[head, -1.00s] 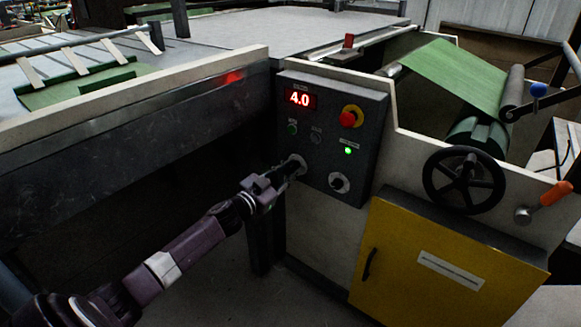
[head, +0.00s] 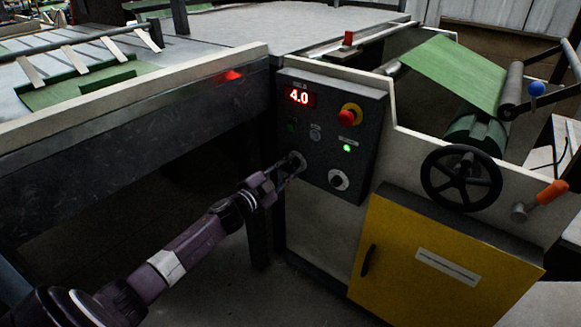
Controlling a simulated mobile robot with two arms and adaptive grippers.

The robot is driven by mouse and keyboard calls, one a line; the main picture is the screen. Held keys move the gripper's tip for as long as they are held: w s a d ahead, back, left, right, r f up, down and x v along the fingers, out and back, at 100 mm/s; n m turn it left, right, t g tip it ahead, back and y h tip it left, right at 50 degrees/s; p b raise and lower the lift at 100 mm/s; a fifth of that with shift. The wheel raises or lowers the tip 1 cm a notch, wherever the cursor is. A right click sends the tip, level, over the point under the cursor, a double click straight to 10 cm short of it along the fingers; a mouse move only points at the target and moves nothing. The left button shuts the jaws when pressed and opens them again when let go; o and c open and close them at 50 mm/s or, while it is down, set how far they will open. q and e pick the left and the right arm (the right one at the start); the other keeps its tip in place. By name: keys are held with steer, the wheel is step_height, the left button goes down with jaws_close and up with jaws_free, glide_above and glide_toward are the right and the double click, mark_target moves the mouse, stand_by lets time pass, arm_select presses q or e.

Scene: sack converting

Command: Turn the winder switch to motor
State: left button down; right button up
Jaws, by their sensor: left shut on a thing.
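The dark control panel (head: 348,104) is on the machine's front. It has two rotary switches low down: a left one (head: 297,160) and a right one (head: 339,180). The labels are too small to read, so I cannot tell by name which is the winder switch. My left gripper (head: 288,170) reaches in from the lower left and is shut on the left rotary switch, partly hiding it. The right switch is free. The switch's exact pointer position is hidden. My right gripper is not in view.
Above the switches are a red display (head: 299,97) reading 4.0, a red emergency button (head: 347,117) and a lit green lamp (head: 347,148). A black handwheel (head: 461,207) and yellow cabinet (head: 440,255) stand to the right. A long machine side (head: 130,130) lies left of the panel.

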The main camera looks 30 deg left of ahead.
arm_select(q)
steer(key=c, duration=2.1)
jaws_free()
steer(key=shift+s, duration=0.15)
steer(key=s, duration=0.7)
steer(key=s+a, duration=0.1)
steer(key=s, duration=0.3)
steer(key=shift+s, duration=0.35)
